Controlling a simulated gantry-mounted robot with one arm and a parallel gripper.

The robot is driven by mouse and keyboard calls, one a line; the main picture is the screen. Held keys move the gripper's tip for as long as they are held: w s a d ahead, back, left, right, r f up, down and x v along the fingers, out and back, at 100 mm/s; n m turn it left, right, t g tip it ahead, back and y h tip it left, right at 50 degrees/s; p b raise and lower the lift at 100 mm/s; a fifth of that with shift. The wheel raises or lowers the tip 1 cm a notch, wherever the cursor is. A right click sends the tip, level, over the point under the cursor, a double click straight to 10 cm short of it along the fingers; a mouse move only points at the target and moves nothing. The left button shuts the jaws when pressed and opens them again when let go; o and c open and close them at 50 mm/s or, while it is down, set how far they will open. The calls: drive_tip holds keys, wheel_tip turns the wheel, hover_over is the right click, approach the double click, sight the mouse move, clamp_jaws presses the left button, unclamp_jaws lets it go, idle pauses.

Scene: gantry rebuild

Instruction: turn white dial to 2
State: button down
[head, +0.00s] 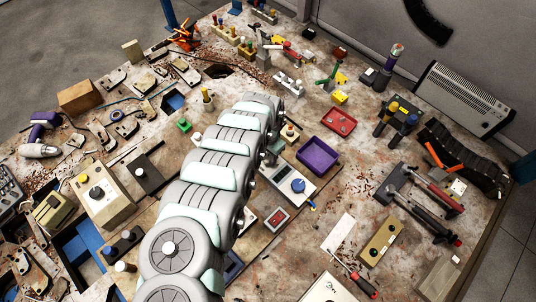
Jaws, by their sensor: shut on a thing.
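My arm reaches from the bottom edge up over the middle of the bench. My gripper (272,154) shows only as a small dark part on the right of the arm's far end, low over the bench. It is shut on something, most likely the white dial. The arm and gripper hide the held part, so I cannot make out the dial's face, its marks or where it points.
Right of my gripper are a pale panel with a blue dial (298,186), a purple tray (317,156) and a red tray (339,122). A beige box with a black knob (97,193) is at left. Clamps and a screwdriver (362,284) lie at right.

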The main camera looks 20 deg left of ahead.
sight(268, 157)
drive_tip(key=shift+m, duration=0.6)
drive_tip(key=c, duration=0.9)
unclamp_jaws()
drive_tip(key=shift+r, duration=0.1)
wheel_tip(268, 157, up, 11)
drive_tip(key=shift+f, duration=0.2)
